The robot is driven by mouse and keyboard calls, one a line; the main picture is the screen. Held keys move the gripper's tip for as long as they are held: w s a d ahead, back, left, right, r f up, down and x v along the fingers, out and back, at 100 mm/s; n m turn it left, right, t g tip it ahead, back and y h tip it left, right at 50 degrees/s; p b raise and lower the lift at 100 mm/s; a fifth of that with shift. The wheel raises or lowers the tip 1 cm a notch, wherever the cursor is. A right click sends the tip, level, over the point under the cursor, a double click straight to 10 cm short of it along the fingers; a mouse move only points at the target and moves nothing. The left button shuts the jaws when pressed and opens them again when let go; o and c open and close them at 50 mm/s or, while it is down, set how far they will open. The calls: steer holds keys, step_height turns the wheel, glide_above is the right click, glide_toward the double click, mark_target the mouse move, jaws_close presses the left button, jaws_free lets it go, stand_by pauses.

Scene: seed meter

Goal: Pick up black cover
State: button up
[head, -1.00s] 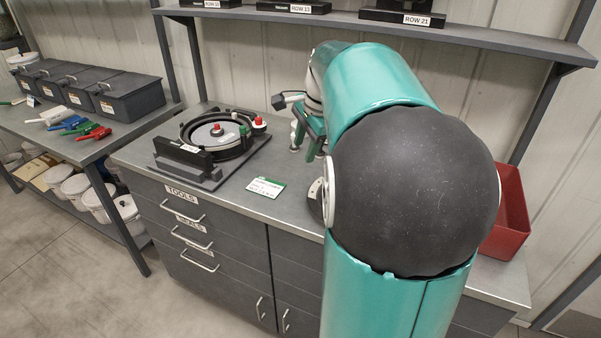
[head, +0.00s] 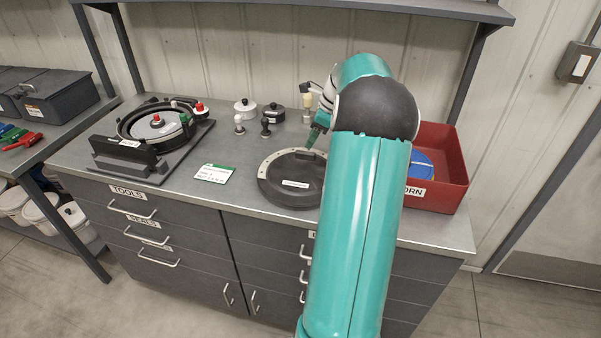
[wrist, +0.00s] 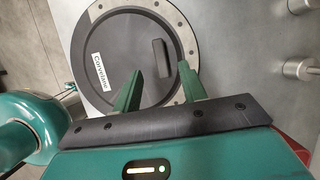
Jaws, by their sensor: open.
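The black cover (head: 285,186) is a round dark disc with a pale rim section, a white label and a raised grip block. It lies flat on the grey bench top, right of the green-edged card. In the wrist view the cover (wrist: 125,62) fills the upper middle, and its grip block (wrist: 160,58) stands up from it. My gripper (wrist: 160,80) is open and empty, with its two green fingers apart. The fingertips appear just short of the block, on either side of its line. In the head view my gripper (head: 314,138) is over the cover's far right part, partly hidden by my arm.
A seed meter (head: 157,122) sits on a dark base at the left of the bench. Small knobs and round parts (head: 245,107) stand behind the cover. A red bin (head: 445,195) with a blue disc is at the right. A card (head: 214,173) lies left of the cover.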

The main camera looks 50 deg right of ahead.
mark_target(305, 152)
steer(key=shift+f, duration=0.55)
steer(key=x, duration=0.4)
steer(key=shift+w+f, duration=0.15)
steer(key=shift+f, duration=0.2)
jaws_close()
